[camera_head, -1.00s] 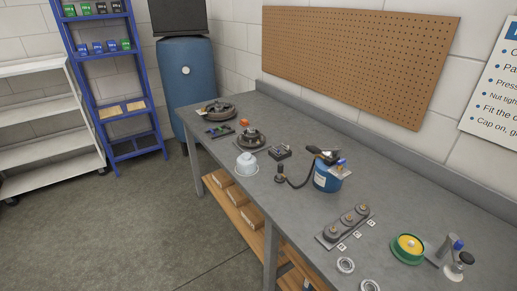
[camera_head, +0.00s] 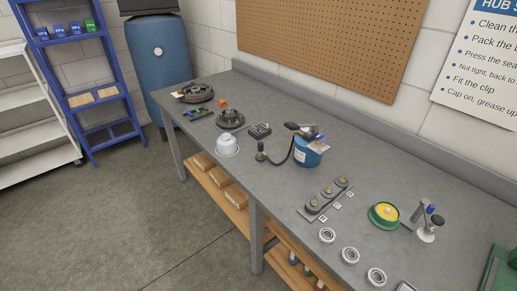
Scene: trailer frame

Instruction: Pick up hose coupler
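A blue grease pail (camera_head: 308,154) with a dark pump top stands near the middle of the grey workbench (camera_head: 390,160). A black hose (camera_head: 284,161) curves down from the pump top to the left. The hose coupler appears to be the small dark upright piece (camera_head: 261,153) at the hose's end, standing on the bench left of the pail. It is small, so its details are unclear. Neither of my grippers is in view.
A white dome-shaped container (camera_head: 226,148) stands left of the coupler, with a dark hub (camera_head: 231,118) behind it. A tray of round parts (camera_head: 326,198), bearing rings (camera_head: 350,256) and a green-yellow tin (camera_head: 384,215) lie to the right. Bench between pail and tray is clear.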

